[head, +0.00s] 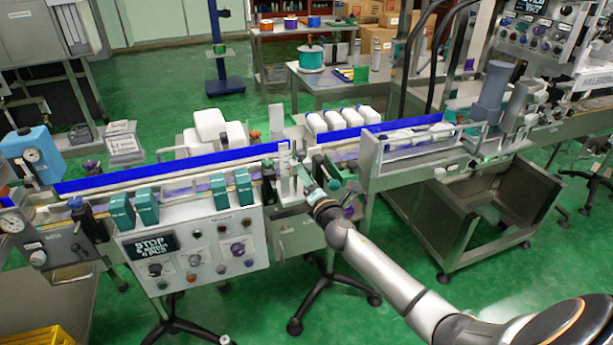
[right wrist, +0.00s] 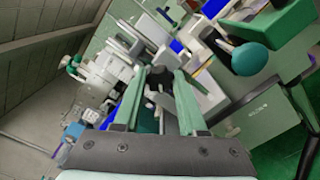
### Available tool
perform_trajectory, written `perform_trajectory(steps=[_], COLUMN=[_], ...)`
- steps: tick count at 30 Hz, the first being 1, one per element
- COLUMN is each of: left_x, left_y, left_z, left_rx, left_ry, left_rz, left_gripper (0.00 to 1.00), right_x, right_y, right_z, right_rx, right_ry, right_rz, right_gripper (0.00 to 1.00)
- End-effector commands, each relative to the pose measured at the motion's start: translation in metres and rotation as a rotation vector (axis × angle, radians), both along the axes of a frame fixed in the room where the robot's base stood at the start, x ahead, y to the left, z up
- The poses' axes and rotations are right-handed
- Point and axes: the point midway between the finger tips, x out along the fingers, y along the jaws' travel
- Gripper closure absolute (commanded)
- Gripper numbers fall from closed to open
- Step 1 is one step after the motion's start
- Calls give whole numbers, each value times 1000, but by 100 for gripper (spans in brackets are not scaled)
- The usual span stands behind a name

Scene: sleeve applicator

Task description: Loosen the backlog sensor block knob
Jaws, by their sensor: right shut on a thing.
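My right gripper (head: 296,178) reaches in from the lower right to the front rail of the conveyor, near the middle of the head view. In the right wrist view its two green fingers (right wrist: 161,76) are closed around a small dark knob (right wrist: 157,79). The knob sits between the fingertips, with grey metal parts around it. I take this for the sensor block knob; no label on it can be read. In the head view the knob is hidden or too small to make out. My left gripper is in neither view.
A control panel (head: 193,250) with knobs and a small display stands just left of my gripper, below several teal boxes. A dark teal ball handle (right wrist: 249,59) sticks out close by on the right in the wrist view. White bottles (head: 341,119) stand behind the blue rail.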

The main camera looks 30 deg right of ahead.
Motion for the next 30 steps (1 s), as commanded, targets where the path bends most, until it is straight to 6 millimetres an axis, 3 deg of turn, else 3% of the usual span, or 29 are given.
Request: perform_trajectory(steps=[18, 19, 26, 30], left_x=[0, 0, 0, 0], left_y=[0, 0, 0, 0], left_z=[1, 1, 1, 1], left_rx=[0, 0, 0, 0], left_ry=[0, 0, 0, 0], left_rz=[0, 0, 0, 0], left_gripper=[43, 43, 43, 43], right_x=[0, 0, 0, 0], right_y=[0, 0, 0, 0], right_z=[0, 0, 0, 0], right_rx=[-41, -41, -40, -40], right_ry=[9, 9, 10, 10], right_rz=[-1, -1, 0, 0], right_gripper=[100, 57, 31, 29])
